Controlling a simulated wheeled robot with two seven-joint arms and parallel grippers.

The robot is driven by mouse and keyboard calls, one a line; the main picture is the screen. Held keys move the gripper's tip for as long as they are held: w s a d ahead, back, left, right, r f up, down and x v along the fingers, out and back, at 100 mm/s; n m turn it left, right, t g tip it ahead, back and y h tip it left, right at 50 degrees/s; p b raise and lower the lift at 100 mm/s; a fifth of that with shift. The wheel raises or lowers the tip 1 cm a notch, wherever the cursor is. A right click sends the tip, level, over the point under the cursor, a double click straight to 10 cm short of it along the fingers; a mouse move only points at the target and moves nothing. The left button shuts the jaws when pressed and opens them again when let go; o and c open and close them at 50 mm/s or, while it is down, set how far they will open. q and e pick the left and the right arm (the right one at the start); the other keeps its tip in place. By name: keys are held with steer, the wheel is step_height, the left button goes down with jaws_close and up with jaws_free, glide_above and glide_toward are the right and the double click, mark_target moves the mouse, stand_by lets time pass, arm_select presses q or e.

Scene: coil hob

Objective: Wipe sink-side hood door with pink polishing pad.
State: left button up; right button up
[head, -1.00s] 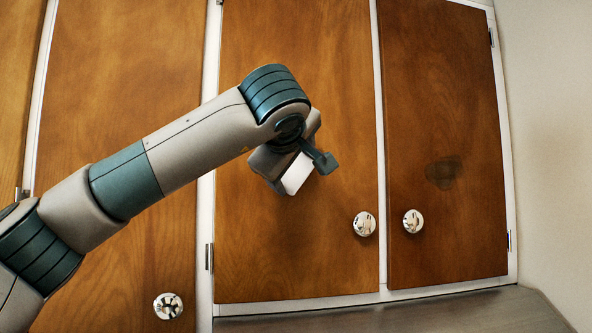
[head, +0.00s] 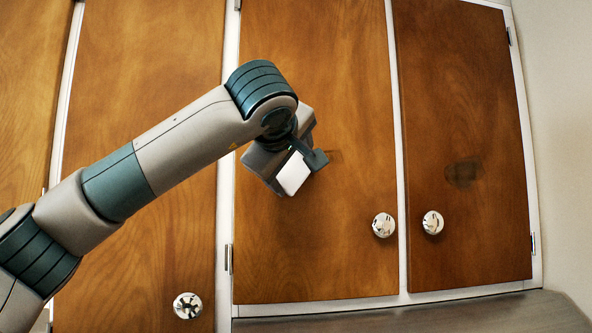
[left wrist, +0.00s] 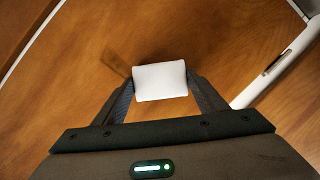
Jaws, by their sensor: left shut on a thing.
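My left gripper (head: 300,168) is shut on a small white block-shaped pad (head: 292,174); it looks white, not pink. In the left wrist view the pad (left wrist: 160,81) sits between both fingers (left wrist: 160,88). The gripper is in front of the middle wooden door (head: 320,240). Whether the pad touches the door is unclear. My right gripper is out of view.
The right door (head: 470,240) has a larger dark stain (head: 464,173). Round chrome knobs stick out on the middle door (head: 384,225), right door (head: 433,222) and left door (head: 188,306). A grey ledge (head: 430,314) runs below. A pale wall (head: 560,130) stands at right.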

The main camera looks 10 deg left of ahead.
arm_select(q)
steer(key=shift+r+p, duration=0.95)
steer(key=shift+r, duration=0.35)
steer(key=shift+d, duration=0.1)
steer(key=shift+w+d+p, duration=0.25)
steer(key=shift+w+d, duration=0.15)
steer(key=shift+d, duration=0.45)
steer(key=shift+w+d+p, duration=0.25)
steer(key=shift+w+d, duration=0.15)
steer(key=shift+d, duration=0.45)
steer(key=shift+w+d+p, duration=0.2)
steer(key=shift+w+d, duration=0.05)
steer(key=shift+d, duration=0.35)
steer(key=shift+w+d+p, duration=0.15)
steer(key=shift+w+d, duration=0.1)
steer(key=shift+d, duration=0.4)
steer(key=shift+w+d+p, duration=0.2)
steer(key=shift+w+d, duration=0.05)
steer(key=shift+d, duration=0.35)
steer(key=shift+d, duration=0.1)
